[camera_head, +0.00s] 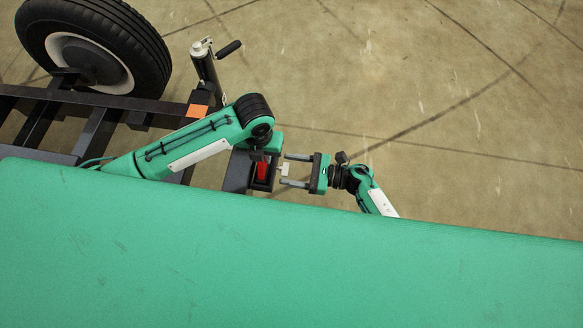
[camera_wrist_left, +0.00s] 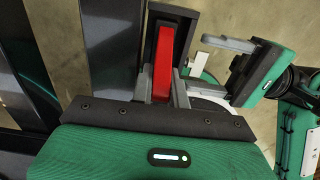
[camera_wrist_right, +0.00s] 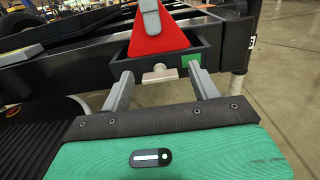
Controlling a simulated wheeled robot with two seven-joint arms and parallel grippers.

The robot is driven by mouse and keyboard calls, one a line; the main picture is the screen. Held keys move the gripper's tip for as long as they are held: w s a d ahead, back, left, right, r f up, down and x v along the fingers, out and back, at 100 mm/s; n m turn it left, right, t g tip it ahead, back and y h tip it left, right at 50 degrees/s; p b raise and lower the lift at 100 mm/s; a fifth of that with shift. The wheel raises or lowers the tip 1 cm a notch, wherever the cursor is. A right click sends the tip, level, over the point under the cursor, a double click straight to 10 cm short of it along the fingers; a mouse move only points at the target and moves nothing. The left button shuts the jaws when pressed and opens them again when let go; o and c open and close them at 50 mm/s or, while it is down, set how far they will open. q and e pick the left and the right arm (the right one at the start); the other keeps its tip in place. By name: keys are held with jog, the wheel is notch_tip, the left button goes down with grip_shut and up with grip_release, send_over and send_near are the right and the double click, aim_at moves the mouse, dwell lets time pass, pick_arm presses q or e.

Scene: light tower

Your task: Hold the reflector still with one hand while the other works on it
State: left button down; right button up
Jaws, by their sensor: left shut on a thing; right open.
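The reflector is a red triangle (camera_wrist_right: 160,42) in the right wrist view, standing upright over a dark holder (camera_wrist_right: 120,63) at the end of a dark beam. It also shows as a red strip in the left wrist view (camera_wrist_left: 164,62) and the head view (camera_head: 262,172). My left gripper (camera_wrist_left: 163,78) is shut on the reflector, one finger on each face. My right gripper (camera_head: 285,169) is open, facing the holder from the right. A small pale tab (camera_wrist_right: 159,74) sticks out from the holder, between and just beyond the right fingertips. Whether they touch it is unclear.
A green square (camera_wrist_right: 191,63) sits on the holder beside the tab. A large tyre (camera_head: 95,45), a dark frame (camera_head: 60,102) and a post with a crank (camera_head: 205,65) stand at the upper left. The concrete floor (camera_head: 430,90) is clear to the right.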

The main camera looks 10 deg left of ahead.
jog(key=shift+a, duration=0.15)
jog(key=c, duration=1)
